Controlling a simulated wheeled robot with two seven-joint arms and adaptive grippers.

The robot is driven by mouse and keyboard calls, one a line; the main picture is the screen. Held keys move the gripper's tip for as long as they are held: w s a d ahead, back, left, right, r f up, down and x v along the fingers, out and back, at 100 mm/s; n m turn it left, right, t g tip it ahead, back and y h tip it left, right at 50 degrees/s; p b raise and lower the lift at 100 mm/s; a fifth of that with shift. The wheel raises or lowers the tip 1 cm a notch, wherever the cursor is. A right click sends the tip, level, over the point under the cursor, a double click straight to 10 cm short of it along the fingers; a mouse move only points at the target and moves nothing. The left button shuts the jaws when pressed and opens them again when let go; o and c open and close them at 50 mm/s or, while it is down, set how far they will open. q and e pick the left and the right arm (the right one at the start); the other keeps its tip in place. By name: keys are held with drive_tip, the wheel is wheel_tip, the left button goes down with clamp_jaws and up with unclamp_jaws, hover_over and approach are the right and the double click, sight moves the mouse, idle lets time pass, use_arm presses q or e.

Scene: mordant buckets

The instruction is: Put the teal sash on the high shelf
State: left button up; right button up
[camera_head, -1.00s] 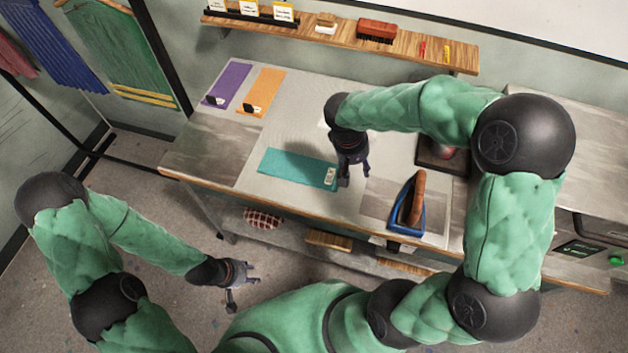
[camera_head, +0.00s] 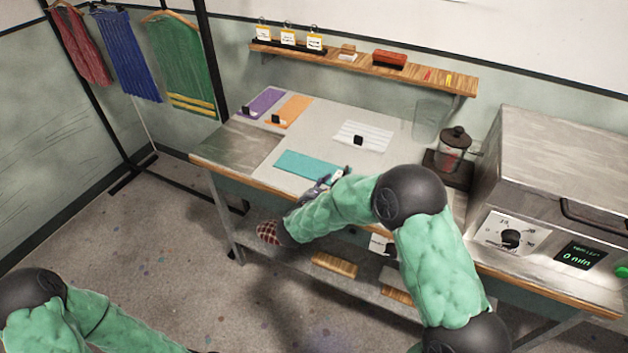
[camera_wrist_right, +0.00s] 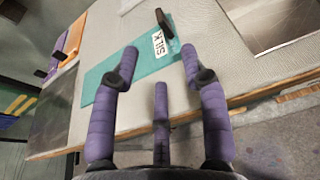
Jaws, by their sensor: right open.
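The teal sash (camera_head: 303,164) lies flat on the worktable near its front edge. Its white SILK tag shows in the right wrist view (camera_wrist_right: 162,42) at the right end of the sash (camera_wrist_right: 125,68). My right gripper (camera_head: 333,178) is at the tagged end of the sash. In the right wrist view its purple fingers (camera_wrist_right: 158,62) are spread, with nothing between them held. Whether they touch the sash I cannot tell. The high shelf (camera_head: 427,75) is the wooden board on the back wall. My left gripper is out of view.
Purple (camera_head: 264,101) and orange (camera_head: 292,110) sashes lie at the table's back left. A striped white cloth (camera_head: 372,136) lies behind the teal one. The shelf holds tags (camera_head: 288,38) and a red-brown brush (camera_head: 389,59). A glass press (camera_head: 453,150) stands right.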

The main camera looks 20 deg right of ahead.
drive_tip(key=x, duration=0.4)
drive_tip(key=shift+d+f+b, duration=0.1)
drive_tip(key=shift+b, duration=0.3)
drive_tip(key=shift+w+d, duration=0.35)
drive_tip(key=b+x, duration=0.2)
drive_tip(key=x, duration=0.2)
drive_tip(key=shift+d+f, duration=0.1)
drive_tip(key=shift+d, duration=0.2)
drive_tip(key=shift+w+d, duration=0.25)
drive_tip(key=shift+w, duration=0.05)
clamp_jaws()
